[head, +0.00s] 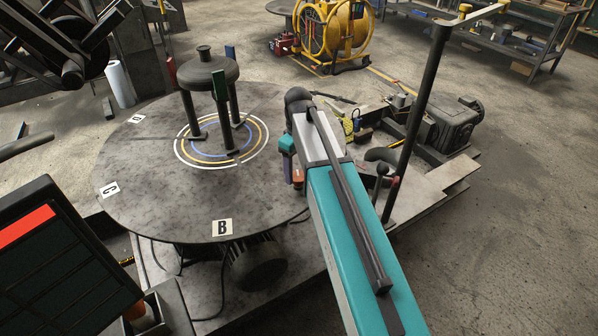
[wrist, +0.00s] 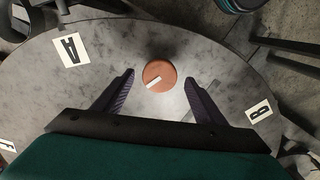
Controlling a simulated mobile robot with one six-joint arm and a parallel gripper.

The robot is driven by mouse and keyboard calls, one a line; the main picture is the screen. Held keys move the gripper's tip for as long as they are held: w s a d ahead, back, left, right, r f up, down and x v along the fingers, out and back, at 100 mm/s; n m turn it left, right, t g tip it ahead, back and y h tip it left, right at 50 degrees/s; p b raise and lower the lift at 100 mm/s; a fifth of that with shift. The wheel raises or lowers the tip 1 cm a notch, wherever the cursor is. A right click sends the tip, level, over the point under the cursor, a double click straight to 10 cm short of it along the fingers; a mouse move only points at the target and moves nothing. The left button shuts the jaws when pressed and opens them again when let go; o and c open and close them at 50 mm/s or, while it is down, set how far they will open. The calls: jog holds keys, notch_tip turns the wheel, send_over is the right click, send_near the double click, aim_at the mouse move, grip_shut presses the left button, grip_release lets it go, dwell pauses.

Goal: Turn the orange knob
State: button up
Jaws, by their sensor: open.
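The orange knob (wrist: 159,70) is a round disc with a white pointer mark, seen from above in the wrist view on the dark round table (wrist: 60,110). The pointer slants from lower left to upper right. My gripper (wrist: 160,80) is open, one finger on each side of the knob, with a visible gap on both sides. I cannot tell how high the fingertips are above the knob. In the head view, my teal arm hides most of the gripper; a small orange-brown patch beside it may be the knob.
Label B (head: 222,228) and label C (head: 110,189) lie on the table's rim; label A (wrist: 69,49) shows in the wrist view. A dark domed fixture on legs (head: 204,72) stands over the rings. A black post (head: 418,110) rises right of my arm.

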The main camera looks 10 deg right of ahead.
jog(key=shift+f, duration=1.05)
jog(key=c, duration=1)
jog(key=shift+c, duration=0.2)
jog(key=shift+m, duration=0.4)
